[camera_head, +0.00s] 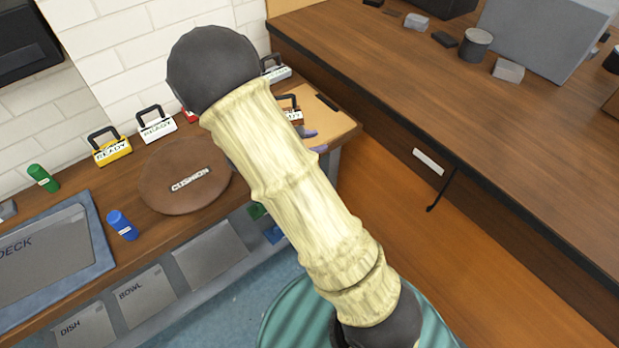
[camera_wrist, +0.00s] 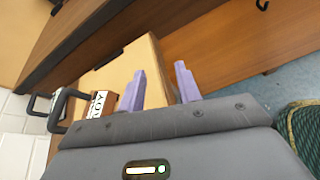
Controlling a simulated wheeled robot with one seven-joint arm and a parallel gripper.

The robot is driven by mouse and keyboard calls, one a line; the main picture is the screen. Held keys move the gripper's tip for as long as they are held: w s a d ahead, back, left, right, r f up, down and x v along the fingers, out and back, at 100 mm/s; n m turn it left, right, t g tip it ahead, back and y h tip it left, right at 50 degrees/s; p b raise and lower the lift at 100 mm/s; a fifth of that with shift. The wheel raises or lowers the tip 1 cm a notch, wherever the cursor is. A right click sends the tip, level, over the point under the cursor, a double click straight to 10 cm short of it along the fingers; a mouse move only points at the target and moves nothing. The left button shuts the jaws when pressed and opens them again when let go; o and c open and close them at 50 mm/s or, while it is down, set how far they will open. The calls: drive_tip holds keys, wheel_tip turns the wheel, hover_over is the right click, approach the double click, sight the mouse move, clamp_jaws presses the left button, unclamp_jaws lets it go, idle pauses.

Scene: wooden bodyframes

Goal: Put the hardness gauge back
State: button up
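I cannot tell which thing in view is the hardness gauge. My gripper (camera_wrist: 160,88) shows two purple fingers spread apart with nothing held between them. It hangs over the tan board (camera_wrist: 128,62), near the board's edge. A brown READY block with a dark handle (camera_wrist: 98,104) is just left of the fingers. In the head view, my arm hides most of the gripper, and only its purple fingertips (camera_head: 312,140) show beside the brown READY block (camera_head: 291,115).
More READY blocks with handles, including a yellow one (camera_head: 111,148) and a white one (camera_head: 157,126), line the wall. A higher wooden counter (camera_head: 450,110) runs along the right.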

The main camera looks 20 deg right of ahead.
drive_tip(key=s+a+r+m+y, duration=0.2)
drive_tip(key=s+m+y, duration=0.4)
drive_tip(key=m, duration=0.3)
drive_tip(key=s+a+r+m+g+y, duration=0.1)
drive_tip(key=s+a+r+m+y, duration=0.2)
drive_tip(key=s+m+y, duration=0.3)
drive_tip(key=s+a+m, duration=0.1)
drive_tip(key=s+m, duration=0.2)
drive_tip(key=shift+s+g, duration=0.2)
drive_tip(key=shift+g, duration=0.1)
drive_tip(key=shift+w+a, duration=0.1)
